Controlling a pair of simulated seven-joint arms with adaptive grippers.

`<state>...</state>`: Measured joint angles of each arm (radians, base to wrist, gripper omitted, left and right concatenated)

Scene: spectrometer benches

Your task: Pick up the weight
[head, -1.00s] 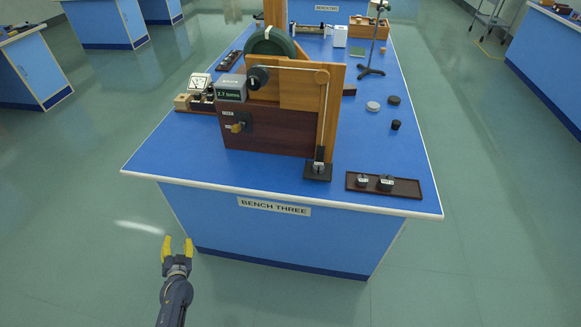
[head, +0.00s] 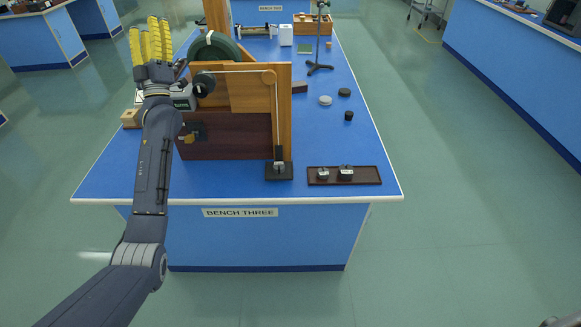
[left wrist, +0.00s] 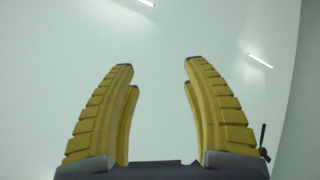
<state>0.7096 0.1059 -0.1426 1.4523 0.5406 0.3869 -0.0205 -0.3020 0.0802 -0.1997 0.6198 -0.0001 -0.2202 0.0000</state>
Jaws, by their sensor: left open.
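Two small metal weights, one on the left (head: 323,174) and one on the right (head: 346,172), sit in a dark tray (head: 370,175) at the front right of the bench in the head view. Another small metal piece (head: 279,168) is on a black base under the cord of the wooden apparatus. My left gripper (head: 151,32) is raised with yellow fingers pointing up, to the left of the apparatus and far from the tray. In the left wrist view it is open and empty (left wrist: 157,64), facing ceiling and wall.
The wooden apparatus (head: 235,135) with a dark green wheel (head: 214,48) fills the left of the bench. Loose discs, white (head: 325,101) and dark (head: 344,92), a black cylinder (head: 348,116) and a stand (head: 319,45) are on the right. Clear blue top surrounds the tray.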

